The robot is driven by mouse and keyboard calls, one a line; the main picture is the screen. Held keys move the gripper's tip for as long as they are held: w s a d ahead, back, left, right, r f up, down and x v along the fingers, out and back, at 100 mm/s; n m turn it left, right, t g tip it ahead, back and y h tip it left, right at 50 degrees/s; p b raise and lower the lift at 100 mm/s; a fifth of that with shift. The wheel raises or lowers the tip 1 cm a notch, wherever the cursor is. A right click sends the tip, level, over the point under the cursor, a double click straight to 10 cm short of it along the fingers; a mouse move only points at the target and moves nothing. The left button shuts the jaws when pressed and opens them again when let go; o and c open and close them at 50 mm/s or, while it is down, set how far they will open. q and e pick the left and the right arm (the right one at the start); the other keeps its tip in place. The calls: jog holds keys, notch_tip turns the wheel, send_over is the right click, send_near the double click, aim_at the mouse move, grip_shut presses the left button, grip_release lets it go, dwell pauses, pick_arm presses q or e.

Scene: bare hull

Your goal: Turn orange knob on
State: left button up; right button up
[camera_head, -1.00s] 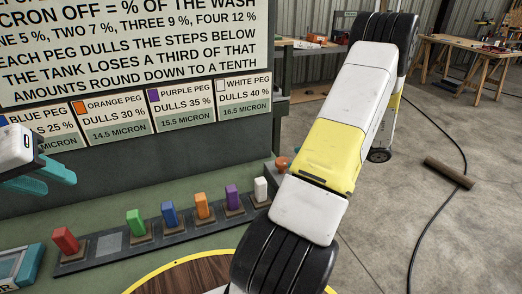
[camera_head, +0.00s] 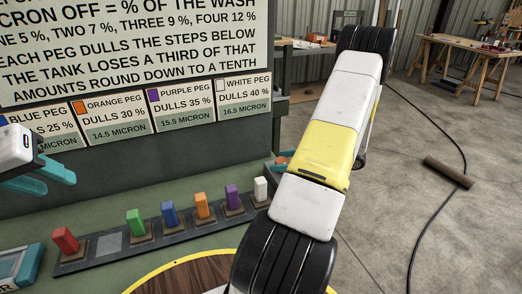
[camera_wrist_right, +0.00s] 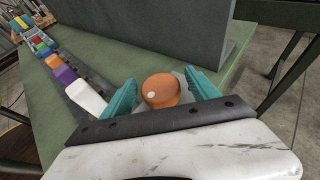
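The orange knob (camera_wrist_right: 160,91) is round, with a pale dot on its side, and stands on the green bench. In the right wrist view it sits between the two teal fingers of my right gripper (camera_wrist_right: 161,94), which is open, with a narrow gap showing on each side. In the head view the knob (camera_head: 282,160) is partly hidden by a teal finger, and my right arm covers most of that gripper. My left gripper (camera_head: 42,178) is open and empty at the left edge of the head view, away from the knob.
A dark rack (camera_head: 150,240) with several coloured pegs lies on the bench, left of the knob. A sign board (camera_head: 130,50) stands behind it. A round wooden disc with a yellow rim (camera_head: 190,272) is at the front. A grey panel (camera_wrist_right: 175,30) rises beyond the knob.

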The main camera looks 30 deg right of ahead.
jog(key=c, duration=1.3)
jog(key=shift+o, duration=0.2)
jog(key=shift+n+y, duration=0.3)
jog(key=n+g+y, duration=0.2)
jog(key=n+g, duration=0.1)
jog(key=n+g+y, duration=0.2)
jog(key=n+g, duration=0.1)
jog(key=g, duration=0.1)
jog(key=shift+n, duration=0.3)
jog(key=n+g, duration=0.3)
jog(key=g, duration=0.1)
jog(key=shift+n, duration=0.3)
jog(key=shift+n+g+h, duration=0.3)
jog(key=shift+n+g, duration=1.6)
jog(key=shift+g, duration=0.3)
